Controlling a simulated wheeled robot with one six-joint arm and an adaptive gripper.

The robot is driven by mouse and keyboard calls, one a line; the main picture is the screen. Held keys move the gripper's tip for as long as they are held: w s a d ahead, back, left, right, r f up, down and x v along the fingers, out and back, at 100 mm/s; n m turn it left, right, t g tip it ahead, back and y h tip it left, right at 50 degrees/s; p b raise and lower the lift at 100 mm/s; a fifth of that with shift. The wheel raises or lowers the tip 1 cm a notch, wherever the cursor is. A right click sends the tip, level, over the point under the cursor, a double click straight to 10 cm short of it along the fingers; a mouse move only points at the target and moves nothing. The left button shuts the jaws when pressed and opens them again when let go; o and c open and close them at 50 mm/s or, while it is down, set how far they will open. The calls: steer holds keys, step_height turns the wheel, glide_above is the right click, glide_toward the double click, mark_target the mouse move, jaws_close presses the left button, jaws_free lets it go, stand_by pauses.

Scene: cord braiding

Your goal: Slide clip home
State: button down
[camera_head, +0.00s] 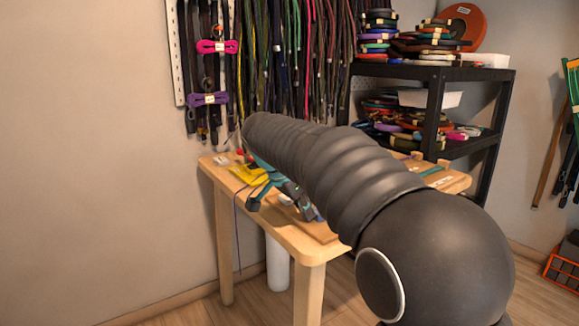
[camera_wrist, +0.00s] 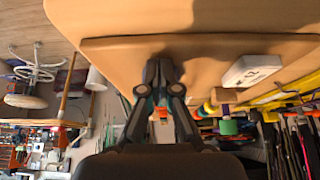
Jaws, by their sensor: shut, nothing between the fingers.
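My gripper (camera_wrist: 160,70) is shut and empty. In the wrist view its dark fingertips meet close to the edge of a tan wooden board (camera_wrist: 110,45); I cannot tell whether they touch it. In the head view the wooden table (camera_head: 292,238) stands behind my arm, which hides much of its top. I cannot make out the clip with certainty in either view.
A yellow item (camera_head: 247,174) lies on the table's left part. Many cords (camera_head: 290,60) hang on the wall behind. A black shelf (camera_head: 435,110) with coiled cords stands at the back right. A white cylinder (camera_head: 277,264) is under the table. Floor at the left is partly clear.

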steer(key=shift+w+d, duration=0.2)
steer(key=shift+d, duration=0.1)
steer(key=shift+w+d, duration=0.15)
steer(key=shift+d, duration=0.1)
steer(key=shift+w+d, duration=0.3)
steer(key=shift+d, duration=0.1)
steer(key=shift+r, duration=0.1)
stand_by(0.4)
steer(key=shift+p+v, duration=1.65)
steer(key=shift+v, duration=1.25)
steer(key=shift+s+a, duration=0.1)
steer(key=shift+a, duration=0.05)
